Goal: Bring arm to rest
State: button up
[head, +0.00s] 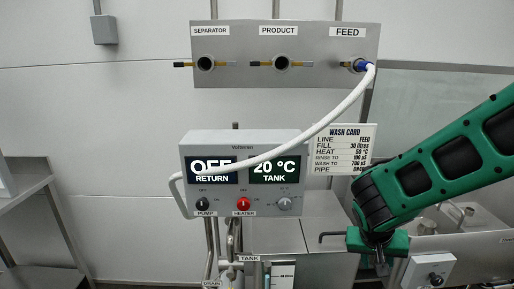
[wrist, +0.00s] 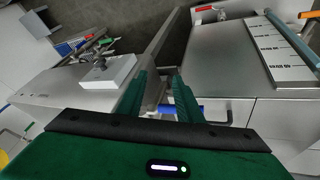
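My green arm reaches in from the right in the head view, bent downward at the wrist. My gripper (head: 379,259) points down in front of the steel tank tops, to the right of the control box (head: 232,150). In the wrist view, my gripper (wrist: 160,92) shows two green fingers standing apart, with nothing visibly held between them. A grey post and a blue part show behind the gap. The fingertips are small and partly hidden in the head view.
A white hose (head: 335,112) runs from the FEED port to the control box's left side. The box reads OFF and 20 °C. A wash card (head: 343,149) stands close to my arm. A grey switch box (head: 428,271) is right of my gripper. A steel shelf (head: 27,190) stands left.

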jog(key=s+d+r+g+y, duration=0.1)
jog(key=s+d+r, duration=0.2)
jog(key=s, duration=0.4)
jog(key=s+d+r+m+g+y, duration=0.1)
jog(key=s+d+r+y, duration=0.1)
jog(key=s, duration=0.5)
jog(key=s+d+r+m+g+y, duration=0.1)
jog(key=s+d+r, duration=0.2)
jog(key=s, duration=0.4)
jog(key=shift+s+d+r, duration=0.25)
jog(key=shift+d+r, duration=0.05)
jog(key=shift+d, duration=0.3)
jog(key=shift+w+f+g, duration=0.25)
jog(key=shift+w+g, duration=0.05)
jog(key=shift+w, duration=0.3)
jog(key=shift+c, duration=0.6)
